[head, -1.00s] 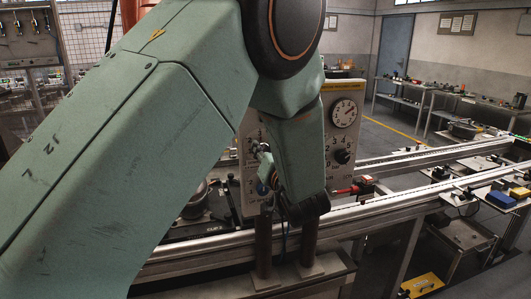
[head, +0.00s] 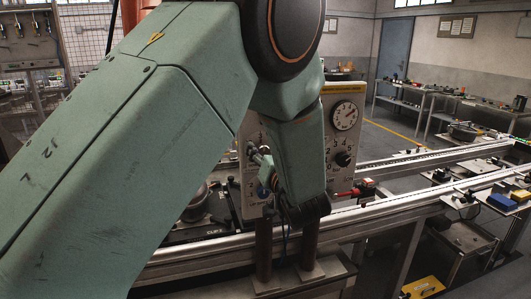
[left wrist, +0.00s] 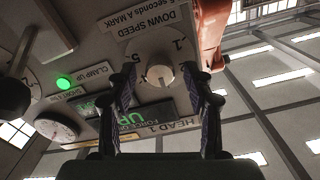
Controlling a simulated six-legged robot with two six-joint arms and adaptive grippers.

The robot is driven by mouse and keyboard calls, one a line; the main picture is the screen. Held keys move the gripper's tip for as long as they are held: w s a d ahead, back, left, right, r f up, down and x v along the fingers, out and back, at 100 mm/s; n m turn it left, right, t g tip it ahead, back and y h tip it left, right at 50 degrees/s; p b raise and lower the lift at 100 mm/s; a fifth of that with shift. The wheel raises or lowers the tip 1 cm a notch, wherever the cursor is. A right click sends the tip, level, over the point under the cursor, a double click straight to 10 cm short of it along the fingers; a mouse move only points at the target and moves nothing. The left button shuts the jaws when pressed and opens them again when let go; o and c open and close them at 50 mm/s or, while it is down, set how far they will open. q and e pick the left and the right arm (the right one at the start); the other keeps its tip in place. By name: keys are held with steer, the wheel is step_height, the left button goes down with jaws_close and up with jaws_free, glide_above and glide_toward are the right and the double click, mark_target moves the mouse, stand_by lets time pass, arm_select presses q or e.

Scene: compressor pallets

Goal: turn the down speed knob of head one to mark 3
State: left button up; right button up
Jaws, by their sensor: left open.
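The down speed knob (left wrist: 158,74) is a pale round knob on the grey control panel (left wrist: 95,50), under a plate reading DOWN SPEED. The panel appears upside down in the left wrist view, with a HEAD 1 label near the knob. The knob's set mark is too small to read. My left gripper (left wrist: 165,78) is open, with one dark finger on each side of the knob. I cannot tell whether they touch it. In the head view, my green left arm covers much of the panel, and the gripper (head: 261,160) shows only partly. My right gripper is not in view.
A round gauge (head: 344,115) and a black knob (head: 343,158) are on the panel's right side. A green lamp (left wrist: 63,84) is lit beside the CLAMP UP label. Metal rails (head: 420,206) run below the panel. Benches with parts stand at the back right.

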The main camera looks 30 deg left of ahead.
arm_select(q)
steer(key=shift+d+r, duration=0.1)
steer(key=shift+r, duration=0.05)
step_height(320, 180, up, 10)
stand_by(0.5)
steer(key=shift+s+f, duration=0.1)
steer(key=shift+f, duration=0.1)
stand_by(0.4)
